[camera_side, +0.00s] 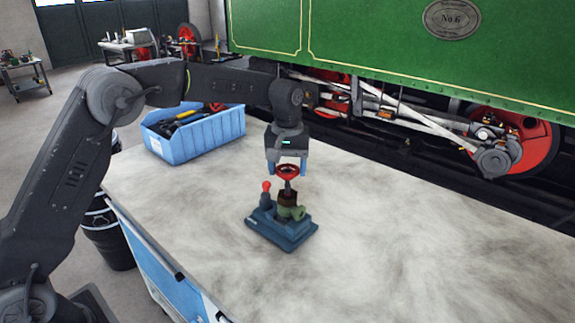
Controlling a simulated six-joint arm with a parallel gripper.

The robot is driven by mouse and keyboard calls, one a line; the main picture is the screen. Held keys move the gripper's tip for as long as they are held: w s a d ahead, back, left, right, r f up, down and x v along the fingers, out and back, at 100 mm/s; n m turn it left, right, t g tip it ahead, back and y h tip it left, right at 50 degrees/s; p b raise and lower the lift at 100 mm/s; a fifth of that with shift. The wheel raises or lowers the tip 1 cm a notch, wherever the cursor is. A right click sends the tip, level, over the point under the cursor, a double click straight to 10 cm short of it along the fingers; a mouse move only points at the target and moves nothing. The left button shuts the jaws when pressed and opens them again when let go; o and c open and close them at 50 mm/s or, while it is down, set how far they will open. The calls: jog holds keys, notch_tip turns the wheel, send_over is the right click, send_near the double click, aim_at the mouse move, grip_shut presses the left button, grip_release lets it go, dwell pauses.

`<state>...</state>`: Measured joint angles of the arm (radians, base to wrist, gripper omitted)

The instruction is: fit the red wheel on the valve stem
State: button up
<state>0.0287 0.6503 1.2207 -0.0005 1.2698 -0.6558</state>
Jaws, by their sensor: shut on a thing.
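The red wheel (288,170) is a small red ring between the two blue-tipped fingers of my gripper (287,168). My gripper points down and is shut on the wheel. The valve stem (288,186) rises right under the wheel from a brown hex part and a green valve body on a dark blue base (282,231). The wheel is at or just above the stem's top; I cannot tell whether it is seated. A lever with a red knob (266,186) stands on the base, left of the stem.
The base stands on a pale, mottled worktable (400,240) with free room to the right and in front. A blue bin (195,134) of tools stands at the table's back left. A green steam tram (400,45) with red wheels is behind the table.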

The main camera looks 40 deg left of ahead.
jog(key=shift+f, duration=1.2)
dwell(2.3)
jog(key=o, duration=1.1)
jog(key=shift+r, duration=0.1)
jog(key=shift+r, duration=3.4)
